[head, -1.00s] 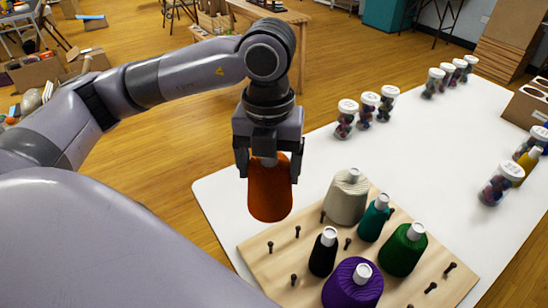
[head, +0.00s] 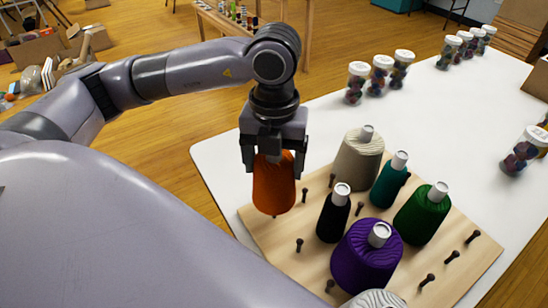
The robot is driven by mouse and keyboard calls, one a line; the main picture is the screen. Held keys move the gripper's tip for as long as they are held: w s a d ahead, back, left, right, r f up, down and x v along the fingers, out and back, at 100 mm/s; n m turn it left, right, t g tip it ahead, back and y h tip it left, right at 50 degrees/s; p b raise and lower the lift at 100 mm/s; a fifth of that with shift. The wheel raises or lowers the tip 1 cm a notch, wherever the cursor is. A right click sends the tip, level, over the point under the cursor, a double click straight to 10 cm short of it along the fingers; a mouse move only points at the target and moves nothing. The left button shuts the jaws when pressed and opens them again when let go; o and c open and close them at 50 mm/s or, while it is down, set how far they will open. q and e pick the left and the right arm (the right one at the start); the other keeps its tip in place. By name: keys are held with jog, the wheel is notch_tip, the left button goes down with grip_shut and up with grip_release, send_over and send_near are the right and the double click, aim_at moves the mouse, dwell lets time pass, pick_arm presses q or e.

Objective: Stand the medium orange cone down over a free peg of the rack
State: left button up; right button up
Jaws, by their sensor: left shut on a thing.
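My left gripper (head: 274,160) is shut on the top of the orange cone (head: 273,188) and holds it upright, wide end down. The cone is over the left corner of the wooden rack (head: 262,232). A dark peg tip (head: 274,215) shows just below the cone's bottom edge; I cannot tell whether the cone is around it or above it. Bare pegs stand nearby (head: 304,195) and (head: 299,245), with several more along the right side (head: 452,256). My right gripper is not in view.
Other cones stand on the rack: cream (head: 358,160), teal (head: 389,182), black (head: 333,217), green (head: 421,216), purple (head: 366,257), and a pale ridged one (head: 376,299) cut off below. Lidded jars (head: 379,77) stand on the white table (head: 440,120), whose middle is clear.

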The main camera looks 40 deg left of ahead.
aim_at(274, 187)
pick_arm(q)
jog(key=shift+f, duration=0.45)
jog(key=shift+f, duration=0.15)
jog(key=shift+f+b, duration=2.65)
jog(key=shift+f+b, duration=0.3)
jog(key=shift+b, duration=0.05)
jog(key=o, duration=1.1)
